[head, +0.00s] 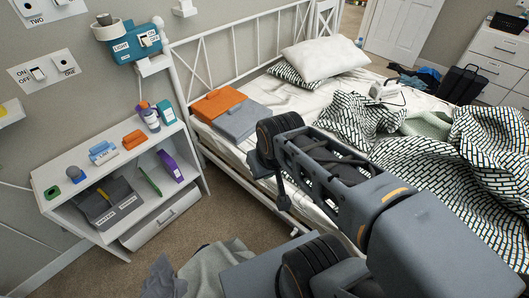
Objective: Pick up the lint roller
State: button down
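I cannot pick out a lint roller with certainty. Small items on the white bedside shelf (72,212) at the left include a blue-and-white labelled item (103,153), an orange item (134,140), a bottle (151,119) and a small green-and-dark item (75,174). On its lower level are a purple item (170,165), a thin green item (150,181) and a grey labelled bin (110,203). My arm reaches from the lower right over the bed edge. Dark parts at its far end may be my gripper (272,178); its fingers are not clear, and nothing held is visible.
The bed (262,90) with a white frame fills the middle, with orange (218,104) and grey (241,122) folded cloths on it. Grey cloth (215,268) lies on the carpet in front. Some carpet (225,215) between shelf and bed is bare. A dark suitcase (460,83) stands beyond.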

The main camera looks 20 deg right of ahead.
aim_at(101, 153)
jog(key=u, duration=0.2)
jog(key=i, duration=0.2)
jog(key=u, duration=1)
jog(key=i, duration=0.65)
jog(key=u, duration=0.45)
jog(key=i, duration=1.05)
jog(key=z, duration=0.45)
